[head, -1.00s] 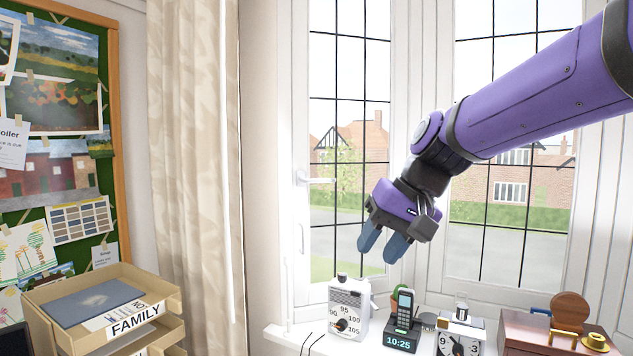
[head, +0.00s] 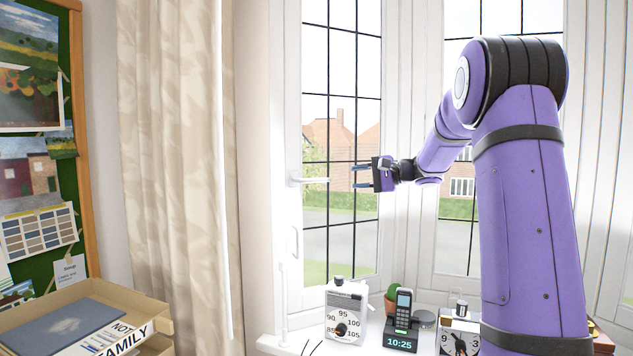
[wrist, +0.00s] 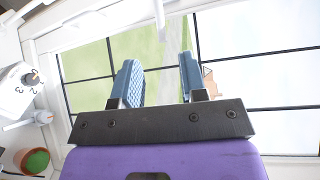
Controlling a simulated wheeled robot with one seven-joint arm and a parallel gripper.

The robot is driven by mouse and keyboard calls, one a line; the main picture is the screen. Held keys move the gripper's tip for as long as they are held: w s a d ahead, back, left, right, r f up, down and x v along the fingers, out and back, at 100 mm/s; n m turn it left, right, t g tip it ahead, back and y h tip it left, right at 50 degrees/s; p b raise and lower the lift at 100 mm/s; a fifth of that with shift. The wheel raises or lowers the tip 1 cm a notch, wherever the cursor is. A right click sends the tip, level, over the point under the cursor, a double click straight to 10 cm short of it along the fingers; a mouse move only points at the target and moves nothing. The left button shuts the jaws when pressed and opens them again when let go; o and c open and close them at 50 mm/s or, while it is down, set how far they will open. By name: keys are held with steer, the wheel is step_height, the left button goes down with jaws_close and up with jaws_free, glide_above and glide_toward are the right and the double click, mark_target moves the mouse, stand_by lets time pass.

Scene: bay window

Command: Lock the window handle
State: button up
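The white window handle (head: 312,180) is on the left frame of the window, its lever lying level and pointing right. My gripper (head: 358,177) is to the right of the lever's tip at about the same height, its blue fingers pointing left, one above the other. The fingers are apart with nothing between them. In the wrist view, both fingers of my gripper (wrist: 162,78) show spread, and a white bar, likely the handle (wrist: 158,18), shows at the top, beyond the fingertips and between their lines. The gap between handle and fingertips is hard to judge.
On the sill below stand a white radio (head: 346,312), a phone in its dock (head: 402,320), a potted cactus (head: 390,300) and a white clock (head: 459,335). A beige curtain (head: 178,150) hangs left of the window. Paper trays (head: 150,305) stand at lower left.

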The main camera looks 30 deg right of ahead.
mark_target(326, 180)
steer(key=x, duration=1)
steer(key=shift+w+a, duration=0.15)
steer(key=shift+w, duration=0.2)
steer(key=shift+c, duration=0.2)
jaws_close()
